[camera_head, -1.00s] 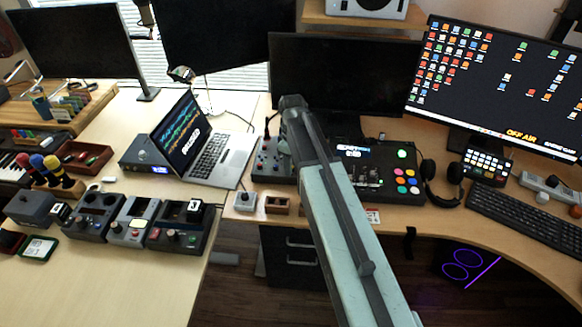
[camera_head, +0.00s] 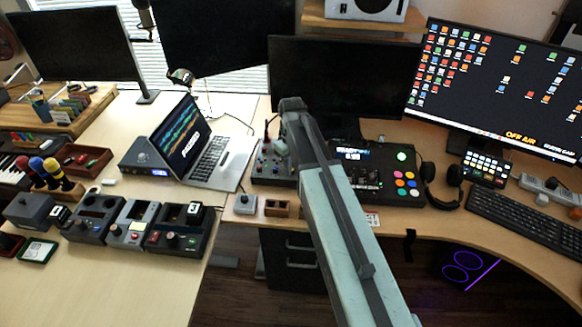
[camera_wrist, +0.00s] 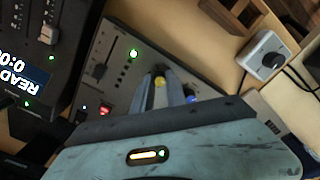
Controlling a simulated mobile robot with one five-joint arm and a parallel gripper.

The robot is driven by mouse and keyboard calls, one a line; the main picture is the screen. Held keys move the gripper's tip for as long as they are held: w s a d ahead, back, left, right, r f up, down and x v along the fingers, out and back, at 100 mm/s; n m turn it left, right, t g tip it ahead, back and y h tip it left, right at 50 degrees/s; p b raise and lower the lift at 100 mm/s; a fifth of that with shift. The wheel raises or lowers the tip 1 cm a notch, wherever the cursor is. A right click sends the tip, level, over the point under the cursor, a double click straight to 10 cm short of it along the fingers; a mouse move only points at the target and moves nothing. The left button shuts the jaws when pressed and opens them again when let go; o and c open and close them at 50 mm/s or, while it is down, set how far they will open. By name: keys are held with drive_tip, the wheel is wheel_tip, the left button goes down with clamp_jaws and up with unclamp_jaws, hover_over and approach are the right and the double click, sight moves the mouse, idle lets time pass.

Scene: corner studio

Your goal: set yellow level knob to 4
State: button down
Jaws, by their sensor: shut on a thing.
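The grey control panel (camera_head: 270,167) stands on the right-hand desk, partly hidden behind my arm. In the wrist view the panel (camera_wrist: 122,69) shows green lights, a red button and coloured knobs. The yellow level knob (camera_wrist: 160,82) sits between the fingers of my gripper (camera_wrist: 167,80), which is shut on it. A blue knob (camera_wrist: 193,99) shows just right of the fingers. The knob's scale marks and pointer are too small or hidden to read. In the head view the fingers and yellow knob are hidden behind my arm.
A black console (camera_head: 400,180) with coloured buttons stands right of the panel. A small grey box with a black knob (camera_wrist: 266,59) and a wooden holder (camera_head: 278,207) lie near the desk edge. A laptop (camera_head: 215,160) stands to the left.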

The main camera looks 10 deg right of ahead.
drive_tip(key=m, duration=0.4)
drive_tip(key=shift+m, duration=0.3)
drive_tip(key=m, duration=0.3)
drive_tip(key=shift+m, duration=0.4)
drive_tip(key=m, duration=0.4)
drive_tip(key=shift+w, duration=0.1)
drive_tip(key=m, duration=0.4)
drive_tip(key=shift+m, duration=0.4)
drive_tip(key=c, duration=1.3)
unclamp_jaws()
